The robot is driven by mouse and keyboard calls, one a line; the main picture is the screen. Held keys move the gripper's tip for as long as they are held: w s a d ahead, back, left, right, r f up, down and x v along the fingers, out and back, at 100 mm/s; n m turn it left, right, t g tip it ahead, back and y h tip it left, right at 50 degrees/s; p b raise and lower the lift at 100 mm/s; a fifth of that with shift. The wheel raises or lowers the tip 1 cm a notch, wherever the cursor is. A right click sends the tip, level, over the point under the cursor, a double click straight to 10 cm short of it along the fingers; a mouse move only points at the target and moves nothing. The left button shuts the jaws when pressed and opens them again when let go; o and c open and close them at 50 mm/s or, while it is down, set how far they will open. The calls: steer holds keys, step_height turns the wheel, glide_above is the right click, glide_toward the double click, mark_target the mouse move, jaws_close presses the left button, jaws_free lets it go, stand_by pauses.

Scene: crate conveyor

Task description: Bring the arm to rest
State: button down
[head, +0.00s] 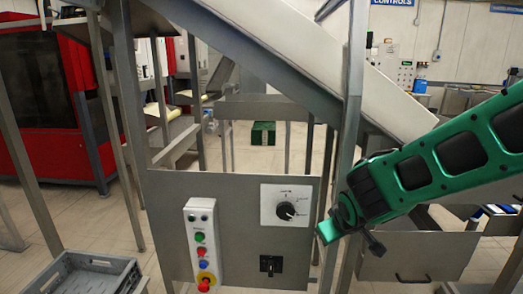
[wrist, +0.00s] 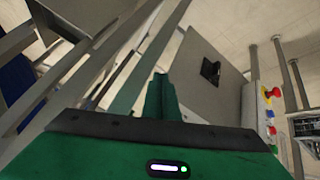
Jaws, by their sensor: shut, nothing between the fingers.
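My green arm (head: 440,160) reaches in from the right in the head view. My gripper (head: 328,232) is at its left end, in front of the right edge of the grey control panel (head: 235,255), to the lower right of the dial (head: 286,208). In the wrist view the green fingers of my gripper (wrist: 161,92) stand together, shut and empty. The panel (wrist: 195,55) with its black switch (wrist: 210,71) lies beyond them, to the right. I cannot tell how far the fingertips are from the panel.
A push-button box (head: 202,245) with a red knob hangs on the panel's left. The sloping conveyor (head: 290,60) and its steel posts stand close behind my arm. A grey crate (head: 85,275) is at lower left. A red machine (head: 45,95) stands at far left.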

steer(key=s+d+r+m+g, duration=0.1)
steer(key=s+d+r+m, duration=0.2)
steer(key=s+d, duration=0.3)
steer(key=s+d+r+m+g, duration=0.2)
steer(key=s+d+r, duration=0.2)
steer(key=s, duration=0.4)
steer(key=s+d+f+m+g, duration=0.1)
steer(key=s+d+m+g, duration=0.1)
steer(key=s+d, duration=0.3)
steer(key=s+d+f+m+g, duration=0.1)
steer(key=s+d+m, duration=0.3)
steer(key=s, duration=0.7)
steer(key=shift+s+d+f+g+y, duration=0.25)
steer(key=shift+d+g+y, duration=0.15)
steer(key=shift+d+g, duration=0.4)
steer(key=shift+w+f, duration=0.25)
steer(key=shift+w, duration=0.4)
